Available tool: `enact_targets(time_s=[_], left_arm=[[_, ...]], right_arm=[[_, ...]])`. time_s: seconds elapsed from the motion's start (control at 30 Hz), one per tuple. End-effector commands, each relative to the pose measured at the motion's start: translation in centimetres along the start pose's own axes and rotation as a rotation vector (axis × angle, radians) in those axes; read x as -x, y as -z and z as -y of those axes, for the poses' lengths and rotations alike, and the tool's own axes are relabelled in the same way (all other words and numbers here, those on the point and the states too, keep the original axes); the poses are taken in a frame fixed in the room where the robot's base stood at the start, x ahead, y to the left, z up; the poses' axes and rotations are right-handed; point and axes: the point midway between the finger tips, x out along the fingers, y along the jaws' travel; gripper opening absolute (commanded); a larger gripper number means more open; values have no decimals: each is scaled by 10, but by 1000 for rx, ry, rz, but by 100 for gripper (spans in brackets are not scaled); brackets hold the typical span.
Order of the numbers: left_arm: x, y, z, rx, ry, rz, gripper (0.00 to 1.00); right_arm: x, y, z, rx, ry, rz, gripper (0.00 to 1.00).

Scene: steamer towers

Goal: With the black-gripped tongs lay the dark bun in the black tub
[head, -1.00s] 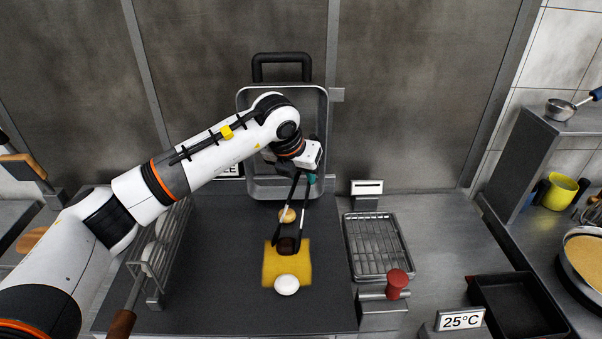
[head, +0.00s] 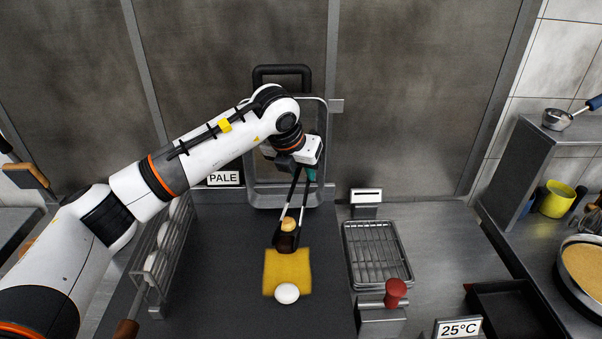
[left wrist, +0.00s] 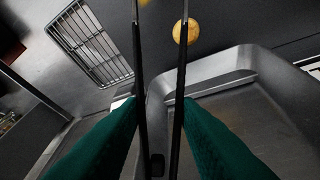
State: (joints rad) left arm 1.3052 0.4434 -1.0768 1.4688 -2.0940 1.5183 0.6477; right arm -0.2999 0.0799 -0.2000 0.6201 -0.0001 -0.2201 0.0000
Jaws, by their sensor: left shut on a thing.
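My left gripper (head: 309,172) is shut on the black-gripped tongs (head: 294,200), which point down toward the board. The dark bun (head: 286,241) is between the tong tips, just behind the yellow cloth (head: 288,272); it looks clasped and slightly raised, though the tips partly hide it. The left wrist view shows my green fingers around the tong arms (left wrist: 139,70); their far ends and the dark bun are out of that frame. The black tub (head: 488,294) stands at the lower right, partly cut off. My right gripper is not in view.
A tan bun (head: 288,224) lies close behind the tong tips, and a white bun (head: 287,294) at the cloth's front edge. A wire-rack tray (head: 377,252) and a red-knobbed device (head: 396,292) stand between the tongs and the tub. A slotted rack (head: 165,245) stands left.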

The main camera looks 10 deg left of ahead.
Motion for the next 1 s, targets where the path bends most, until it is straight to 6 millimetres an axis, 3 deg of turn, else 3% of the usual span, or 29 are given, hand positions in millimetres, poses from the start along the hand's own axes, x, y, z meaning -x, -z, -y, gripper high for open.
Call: enact_targets(time_s=[0.5, 1.0], left_arm=[[34, 16, -2, 0, 0, -1, 16], [35, 17, -2, 0, -1, -1, 16]], right_arm=[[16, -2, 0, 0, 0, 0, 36], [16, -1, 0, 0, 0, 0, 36]])
